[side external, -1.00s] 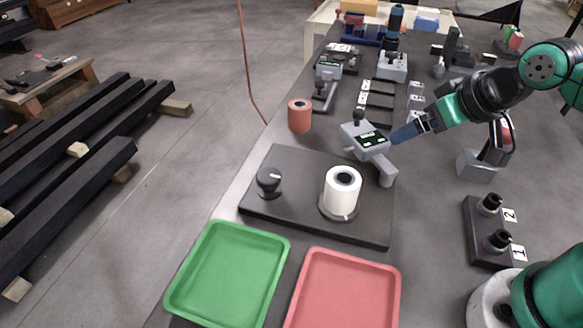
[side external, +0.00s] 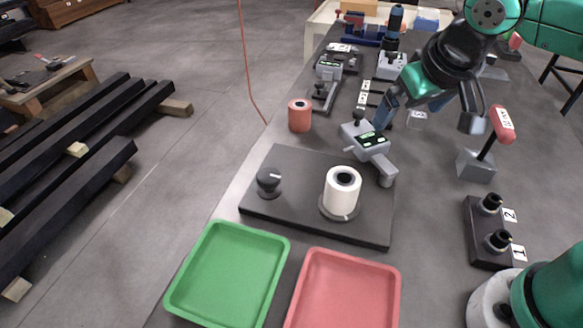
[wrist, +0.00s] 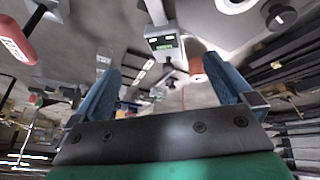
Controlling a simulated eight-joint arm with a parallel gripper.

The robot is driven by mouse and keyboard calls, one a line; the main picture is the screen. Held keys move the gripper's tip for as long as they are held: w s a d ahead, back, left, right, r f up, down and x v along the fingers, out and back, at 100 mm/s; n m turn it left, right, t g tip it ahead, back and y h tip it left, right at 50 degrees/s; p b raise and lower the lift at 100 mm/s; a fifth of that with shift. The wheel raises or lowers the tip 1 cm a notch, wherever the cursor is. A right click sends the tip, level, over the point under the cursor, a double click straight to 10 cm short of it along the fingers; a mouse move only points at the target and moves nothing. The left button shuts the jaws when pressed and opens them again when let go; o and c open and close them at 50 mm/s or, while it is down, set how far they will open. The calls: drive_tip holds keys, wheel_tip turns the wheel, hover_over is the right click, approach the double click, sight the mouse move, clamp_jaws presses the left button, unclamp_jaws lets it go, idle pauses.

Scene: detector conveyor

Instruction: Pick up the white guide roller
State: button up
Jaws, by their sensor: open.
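The white guide roller (side external: 342,188) stands upright on a round base on the dark plate (side external: 290,212) in the side external view. In the wrist view its white end (wrist: 232,4) seems to show at the top edge, partly cut off. My gripper (wrist: 162,66) is open, with two blue fingers and nothing between them. In the side external view it is behind and to the right of the roller, beyond the grey detector head (side external: 365,138), well apart from the roller.
A black knob (side external: 268,180) is on the same plate, left of the roller. An orange roller (side external: 300,115) stands behind. A green tray (side external: 228,270) and a red tray (side external: 345,290) are in front. A red-handled tool (side external: 503,124) stands on a grey block at the right.

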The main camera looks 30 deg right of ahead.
drive_tip(key=a+m+t+h, duration=0.1)
drive_tip(key=a+m+h, duration=0.35)
drive_tip(key=a, duration=0.25)
drive_tip(key=r+m+t+h, duration=0.2)
drive_tip(key=m+t+h, duration=0.1)
drive_tip(key=m+h, duration=0.1)
hover_over(341, 186)
drive_tip(key=s+a, duration=0.2)
drive_tip(key=a, duration=0.1)
drive_tip(key=f, duration=1.1)
drive_tip(key=shift+d, duration=0.2)
drive_tip(key=shift+f+x, duration=0.2)
drive_tip(key=shift+x, duration=2.55)
drive_tip(key=shift+c, duration=0.2)
clamp_jaws()
